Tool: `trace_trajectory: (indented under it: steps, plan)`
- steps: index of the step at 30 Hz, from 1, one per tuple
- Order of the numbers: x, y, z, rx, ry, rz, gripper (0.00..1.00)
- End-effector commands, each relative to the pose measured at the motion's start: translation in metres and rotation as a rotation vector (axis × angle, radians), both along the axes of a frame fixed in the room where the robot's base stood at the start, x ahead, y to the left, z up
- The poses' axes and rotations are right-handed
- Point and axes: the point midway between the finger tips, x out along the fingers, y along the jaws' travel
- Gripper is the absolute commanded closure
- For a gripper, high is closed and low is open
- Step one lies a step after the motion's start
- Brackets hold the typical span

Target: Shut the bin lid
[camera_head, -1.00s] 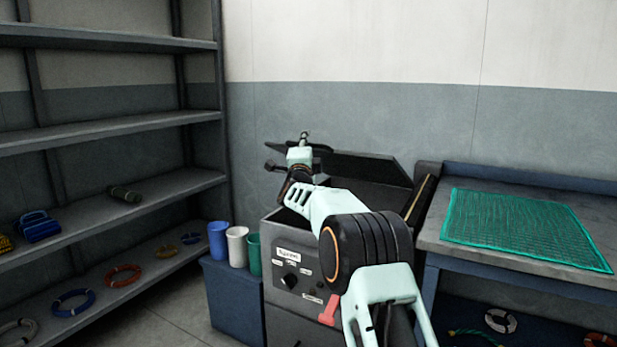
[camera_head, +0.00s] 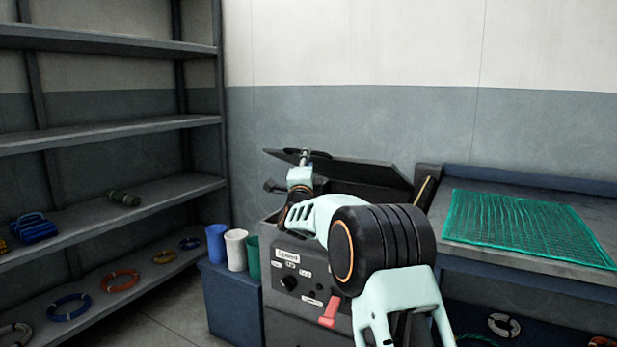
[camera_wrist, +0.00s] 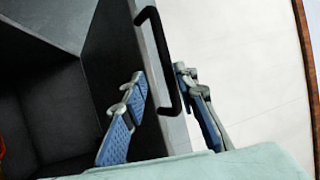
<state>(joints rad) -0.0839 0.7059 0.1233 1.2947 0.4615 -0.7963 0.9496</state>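The bin (camera_head: 284,335) is a dark grey box with labels, a knob and a red lever on its front. Its lid (camera_head: 368,172) is a dark flat panel, raised and tilted over the opening. My arm reaches across the bin, and my gripper (camera_head: 302,158) is at the lid's left end, small in this view. In the wrist view, my gripper (camera_wrist: 160,88) has its blue-padded fingers apart on either side of the lid's edge and black handle (camera_wrist: 158,45). The right finger appears close to or touching the handle. The bin's dark inside (camera_wrist: 45,90) shows at left.
Blue, white and green cups (camera_head: 235,249) stand on a blue box (camera_head: 230,300) left of the bin. A workbench (camera_head: 560,190) with a green net (camera_head: 525,228) stands at right. Shelves (camera_head: 110,205) with rope coils line the left. Bare wall lies behind.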

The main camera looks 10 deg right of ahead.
Motion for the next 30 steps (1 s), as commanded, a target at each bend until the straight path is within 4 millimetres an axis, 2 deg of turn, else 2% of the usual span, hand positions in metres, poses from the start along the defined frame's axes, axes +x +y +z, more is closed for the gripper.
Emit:
trace_trajectory:
  steps: [18,30]
  plan:
    - [-0.028,0.000,-0.031,-0.001,0.001,0.000,0.73]
    - [-0.031,-0.001,-0.033,0.000,-0.001,0.000,0.73]
